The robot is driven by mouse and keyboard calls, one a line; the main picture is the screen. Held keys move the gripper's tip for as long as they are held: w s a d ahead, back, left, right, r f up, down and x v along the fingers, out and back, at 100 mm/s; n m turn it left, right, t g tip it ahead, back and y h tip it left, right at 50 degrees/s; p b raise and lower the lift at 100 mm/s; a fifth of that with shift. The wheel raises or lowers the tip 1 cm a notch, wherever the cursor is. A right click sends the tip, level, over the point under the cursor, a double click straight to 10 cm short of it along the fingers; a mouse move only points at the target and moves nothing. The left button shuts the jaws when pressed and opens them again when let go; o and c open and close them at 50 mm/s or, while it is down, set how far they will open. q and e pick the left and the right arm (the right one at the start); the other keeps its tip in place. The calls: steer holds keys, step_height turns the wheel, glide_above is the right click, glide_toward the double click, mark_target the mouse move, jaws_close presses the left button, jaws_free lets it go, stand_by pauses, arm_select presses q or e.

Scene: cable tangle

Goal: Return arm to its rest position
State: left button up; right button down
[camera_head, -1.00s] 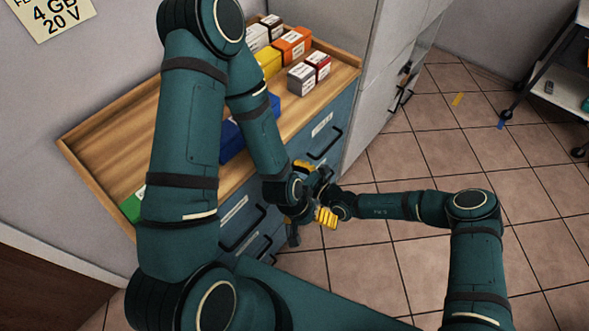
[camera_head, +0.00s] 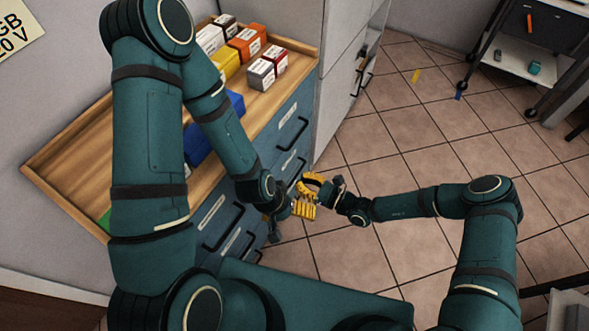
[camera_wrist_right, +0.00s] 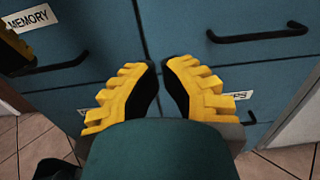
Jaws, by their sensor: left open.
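My left arm (camera_head: 150,160) comes in from the left, bent over the cabinet top, its forearm pointing down to the drawer fronts. My left gripper (camera_head: 280,225) is open in front of the drawers, partly hidden by its own wrist. My right arm (camera_head: 485,250) reaches in from the right with a bent elbow. My right gripper (camera_head: 308,196) is close beside the left one, just above and right of it. In the right wrist view, the right gripper's yellow fingers (camera_wrist_right: 161,85) have a narrow gap with nothing visible between them; how far they are open is unclear.
A blue drawer cabinet (camera_head: 290,130) with dark handles has a wooden top holding several small boxes (camera_head: 240,45) and a blue box (camera_head: 232,104). A grey cabinet (camera_head: 348,60) stands behind. Tiled floor (camera_head: 420,130) is open to the right; a wheeled cart (camera_head: 515,75) is far right.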

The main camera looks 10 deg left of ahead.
steer(key=shift+d, duration=0.15)
steer(key=s+d+f+n+g+h, duration=0.1)
steer(key=s+d+n+g+h, duration=0.3)
steer(key=s+n, duration=0.25)
steer(key=s+d+f+n+g+h, duration=0.1)
steer(key=s+d+n+g+h, duration=0.35)
steer(key=s, duration=0.25)
steer(key=d+r+n+t+h, duration=0.5)
steer(key=d+r+n, duration=0.2)
steer(key=d, duration=0.3)
steer(key=shift+w+d+n, duration=0.15)
steer(key=shift+d+n, duration=0.1)
steer(key=shift+n, duration=0.55)
